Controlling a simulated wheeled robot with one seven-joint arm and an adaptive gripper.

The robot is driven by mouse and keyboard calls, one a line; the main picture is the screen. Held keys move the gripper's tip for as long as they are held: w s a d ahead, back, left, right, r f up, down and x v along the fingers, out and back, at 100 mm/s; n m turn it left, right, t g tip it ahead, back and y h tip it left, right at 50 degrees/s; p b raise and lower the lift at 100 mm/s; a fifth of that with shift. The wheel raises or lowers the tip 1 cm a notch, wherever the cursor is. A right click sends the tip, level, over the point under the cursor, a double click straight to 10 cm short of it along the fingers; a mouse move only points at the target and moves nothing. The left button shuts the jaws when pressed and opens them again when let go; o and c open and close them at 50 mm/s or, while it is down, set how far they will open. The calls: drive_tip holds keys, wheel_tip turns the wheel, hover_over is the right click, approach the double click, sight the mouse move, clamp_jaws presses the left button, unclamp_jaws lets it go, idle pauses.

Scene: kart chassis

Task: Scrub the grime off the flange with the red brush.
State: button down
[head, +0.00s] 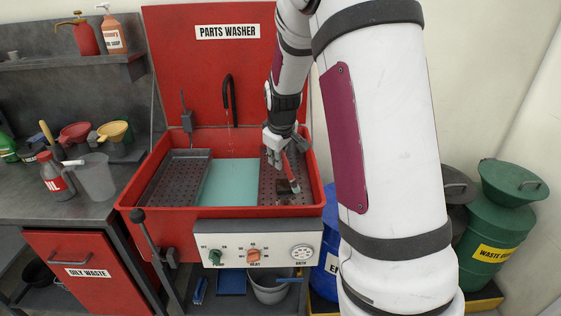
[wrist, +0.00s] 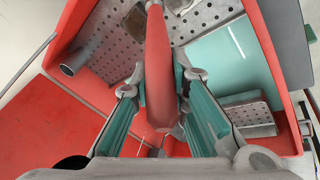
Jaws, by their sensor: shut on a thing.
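My gripper (head: 277,143) is over the right side of the parts washer (head: 130,204), shut on the red brush (head: 290,168). In the wrist view the brush's red handle (wrist: 158,70) runs between the teal finger pads of my gripper (wrist: 160,92). The brush slants down toward the right perforated tray (head: 270,184). Its bristles are not clear in either view. A dark, small piece (head: 283,186), perhaps the flange, lies on that tray beside the brush's lower end. I cannot tell whether they touch, and any grime is too small to make out.
The basin holds teal liquid (head: 230,182) between the right tray and a left perforated tray (head: 178,176). A black spout (head: 229,88) stands behind it. The red rim and raised lid (head: 210,75) bound the space. A control panel (head: 258,250) is in front.

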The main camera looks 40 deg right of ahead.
wheel_tip(320, 180, up, 3)
drive_tip(key=shift+p, duration=0.75)
drive_tip(key=w+a+r+p, duration=0.2)
drive_tip(key=a+r+p, duration=0.25)
drive_tip(key=p, duration=0.25)
drive_tip(key=shift+w+a+f+b, duration=0.15)
drive_tip(key=shift+f+b, duration=0.15)
drive_tip(key=shift+f, duration=0.6)
drive_tip(key=shift+s+a+f+b, duration=0.15)
drive_tip(key=shift+f+b, duration=0.1)
drive_tip(key=shift+f, duration=0.65)
drive_tip(key=shift+w+a+f+b, duration=0.15)
drive_tip(key=shift+f+b, duration=0.15)
drive_tip(key=shift+f, duration=0.6)
